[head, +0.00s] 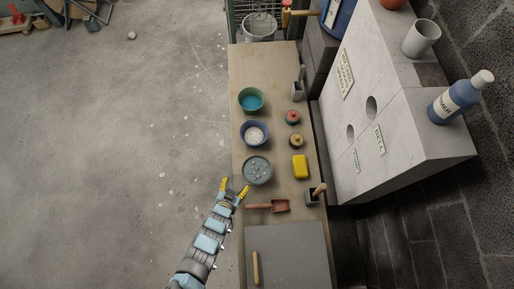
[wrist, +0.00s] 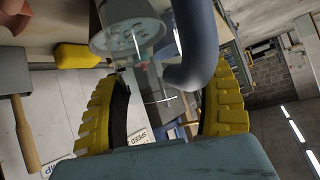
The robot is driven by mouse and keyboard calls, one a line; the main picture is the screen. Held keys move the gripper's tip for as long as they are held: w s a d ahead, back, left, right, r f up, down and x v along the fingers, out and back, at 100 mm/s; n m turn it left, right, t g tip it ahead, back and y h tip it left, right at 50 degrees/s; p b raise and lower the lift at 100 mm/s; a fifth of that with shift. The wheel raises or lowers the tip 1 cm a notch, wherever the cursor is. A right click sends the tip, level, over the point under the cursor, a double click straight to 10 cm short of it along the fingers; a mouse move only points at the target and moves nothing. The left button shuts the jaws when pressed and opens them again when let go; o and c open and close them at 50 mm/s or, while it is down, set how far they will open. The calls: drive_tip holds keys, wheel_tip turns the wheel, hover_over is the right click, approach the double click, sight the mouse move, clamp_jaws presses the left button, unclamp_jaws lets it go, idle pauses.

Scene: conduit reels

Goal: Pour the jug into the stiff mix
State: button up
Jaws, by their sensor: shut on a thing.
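A round grey vessel with speckled contents (head: 257,170), which looks like the jug, is just beyond my gripper (head: 235,185) in the head view. In the wrist view a see-through vessel with a dotted disc (wrist: 125,38) and a thick blue-grey curved handle (wrist: 197,45) show between the yellow fingers of my gripper (wrist: 172,85). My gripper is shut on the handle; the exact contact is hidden. A blue bowl with white grainy contents (head: 255,133) and a green bowl with blue contents (head: 251,100) stand farther along the bench. I cannot tell which holds the stiff mix.
A pale block unit (head: 405,105) stands to the right. Open floor lies left.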

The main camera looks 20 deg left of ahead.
drive_tip(key=shift+s+a+f+n+t+b, duration=0.2)
drive_tip(key=shift+s+t+b, duration=0.45)
drive_tip(key=shift+b, duration=0.45)
drive_tip(key=shift+s+a+f+n+t+b, duration=0.1)
drive_tip(key=shift+s+a+n+t+b, duration=0.1)
drive_tip(key=shift+s+t+b, duration=0.7)
drive_tip(key=shift+w+r, duration=0.15)
drive_tip(key=shift+w, duration=0.1)
drive_tip(key=shift+b, duration=0.35)
